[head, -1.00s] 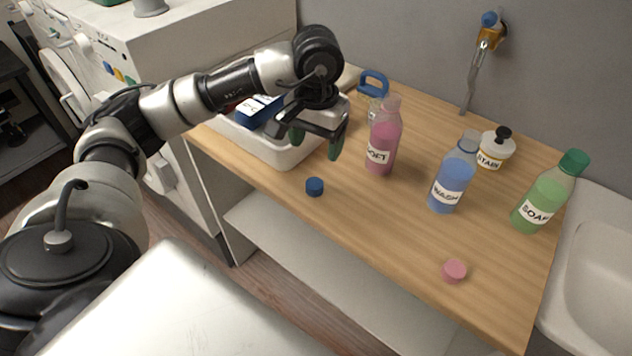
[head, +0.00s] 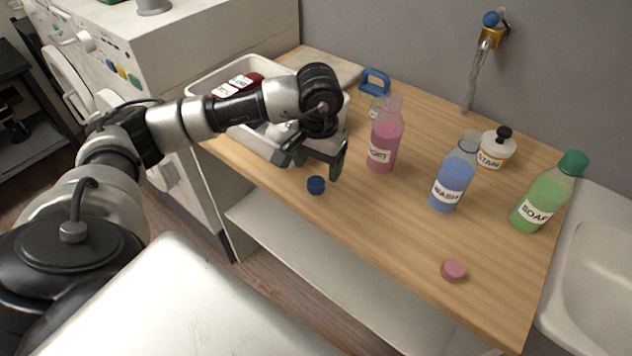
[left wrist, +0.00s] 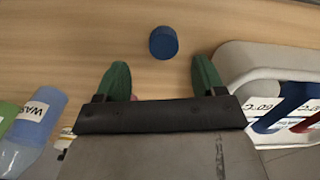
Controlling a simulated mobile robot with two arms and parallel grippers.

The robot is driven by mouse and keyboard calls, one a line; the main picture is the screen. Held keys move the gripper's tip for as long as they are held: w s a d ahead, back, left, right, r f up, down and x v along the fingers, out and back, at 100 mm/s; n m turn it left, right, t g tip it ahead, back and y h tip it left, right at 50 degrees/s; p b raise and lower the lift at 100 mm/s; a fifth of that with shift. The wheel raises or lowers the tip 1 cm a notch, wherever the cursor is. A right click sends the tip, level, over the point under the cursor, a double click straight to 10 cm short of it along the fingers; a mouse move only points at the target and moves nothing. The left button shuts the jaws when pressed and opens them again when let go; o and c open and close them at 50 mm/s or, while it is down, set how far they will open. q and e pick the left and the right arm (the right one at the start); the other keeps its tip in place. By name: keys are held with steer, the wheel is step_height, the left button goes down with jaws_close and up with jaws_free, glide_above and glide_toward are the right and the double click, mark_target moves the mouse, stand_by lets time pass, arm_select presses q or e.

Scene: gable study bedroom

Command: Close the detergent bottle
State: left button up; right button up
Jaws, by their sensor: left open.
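The blue bottle labelled WASH (head: 453,181) stands upright and open on the wooden counter; part of it shows at the left of the left wrist view (left wrist: 32,125). A small blue cap (head: 316,186) lies on the counter near its front edge. My left gripper (head: 318,166) is open and empty, pointing down just above and behind the cap. In the left wrist view the cap (left wrist: 163,42) is just beyond the gap between the green fingertips (left wrist: 160,72), not between them. My right gripper is not in view.
A pink open bottle (head: 384,140) stands close right of my left gripper, and a white bin (head: 268,150) close left. A pink cap (head: 453,269), a capped green SOAP bottle (head: 541,206) and a STAIN bottle (head: 497,146) are further right. The front middle counter is clear.

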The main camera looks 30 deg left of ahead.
mark_target(316, 181)
arm_select(q)
steer(key=f, duration=0.1)
steer(key=f+p, duration=0.1)
steer(key=f, duration=0.2)
steer(key=shift+a+f+p, duration=0.25)
steer(key=shift+p, duration=0.05)
steer(key=shift+f, duration=0.25)
steer(key=c, duration=1)
